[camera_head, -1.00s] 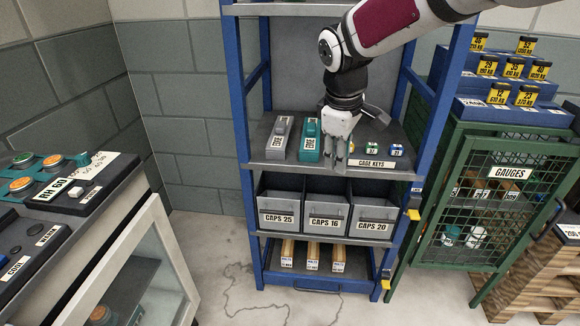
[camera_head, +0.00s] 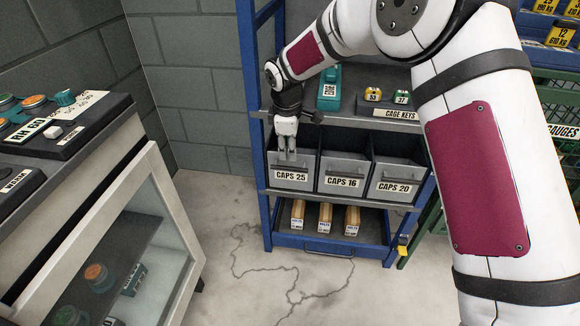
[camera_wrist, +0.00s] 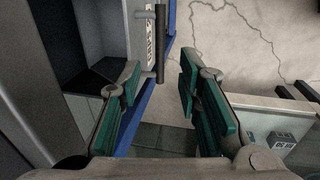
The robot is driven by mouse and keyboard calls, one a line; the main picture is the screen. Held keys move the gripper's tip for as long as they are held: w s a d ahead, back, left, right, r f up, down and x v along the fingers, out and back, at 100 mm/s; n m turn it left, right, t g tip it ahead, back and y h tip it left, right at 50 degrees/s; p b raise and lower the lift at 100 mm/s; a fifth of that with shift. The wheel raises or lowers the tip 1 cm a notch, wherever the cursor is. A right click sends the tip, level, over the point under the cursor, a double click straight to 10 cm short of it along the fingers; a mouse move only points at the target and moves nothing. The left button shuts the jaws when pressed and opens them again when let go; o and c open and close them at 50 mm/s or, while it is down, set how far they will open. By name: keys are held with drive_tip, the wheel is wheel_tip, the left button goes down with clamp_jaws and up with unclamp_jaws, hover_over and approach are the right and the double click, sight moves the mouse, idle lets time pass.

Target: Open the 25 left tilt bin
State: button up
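The left tilt bin, the grey CAPS 25 bin (camera_head: 306,186), is the leftmost of three bins on the middle level of the blue shelf. It looks upright, not tipped out. My gripper (camera_head: 287,157) points down at its front, just above the label. In the wrist view my gripper (camera_wrist: 160,80) is open, with green-padded fingers apart and nothing between them. A dark bar handle (camera_wrist: 160,45) stands out from the bin front beside the white label (camera_wrist: 150,30), just beyond the fingertips and roughly in line with the gap. I see no contact with it.
The CAPS 16 bin (camera_head: 341,183) and CAPS 20 bin (camera_head: 391,190) stand to the right. Above is a shelf with a teal box (camera_head: 329,92) and cage keys (camera_head: 373,95). A glass-fronted cabinet (camera_head: 125,240) stands at left. The floor (camera_head: 235,285) between is clear.

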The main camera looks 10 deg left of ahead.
sight(291, 169)
drive_tip(key=f, duration=0.2)
drive_tip(key=w+f+b, duration=0.1)
drive_tip(key=f, duration=0.2)
drive_tip(key=f+b, duration=0.1)
drive_tip(key=f, duration=0.2)
drive_tip(key=shift+w+d, duration=0.1)
drive_tip(key=shift+w, duration=0.2)
drive_tip(key=shift+r, duration=0.1)
clamp_jaws()
